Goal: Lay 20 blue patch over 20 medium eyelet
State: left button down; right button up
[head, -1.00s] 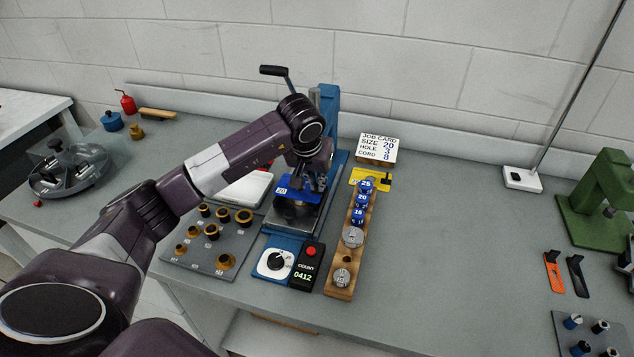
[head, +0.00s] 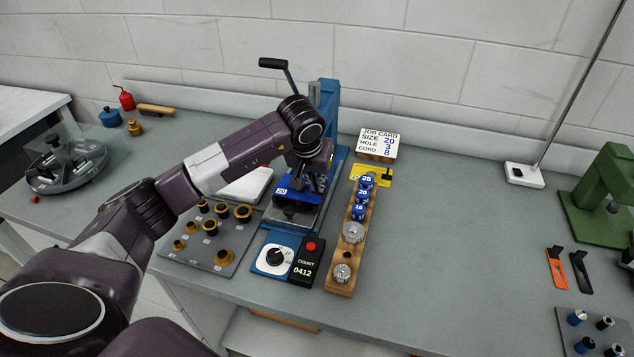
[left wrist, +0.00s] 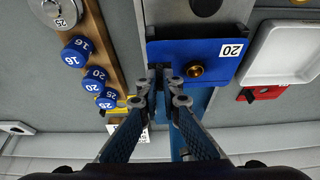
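The blue patch labelled 20 (head: 297,196) lies level at the press, over its lower part. In the left wrist view the patch (left wrist: 215,50) has a brass eyelet (left wrist: 195,71) showing at its hole. I cannot tell whether the patch rests fully down around the eyelet. My left gripper (head: 313,186) is at the right edge of the patch in the head view. In the left wrist view its fingertips (left wrist: 160,72) are close together on the patch's edge. The fingers are partly hidden by the wrist in the head view. My right gripper is not in view.
The blue press (head: 328,120) with its raised lever stands behind. A wooden rack (head: 343,264) with blue and metal dies is on its right. A grey board of brass eyelets (head: 182,257), a white tray (head: 247,187), a dial box (head: 270,262) and a counter (head: 306,270) stand close by.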

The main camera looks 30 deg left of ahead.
pick_arm(q)
jog(key=c, duration=2.1)
grip_release()
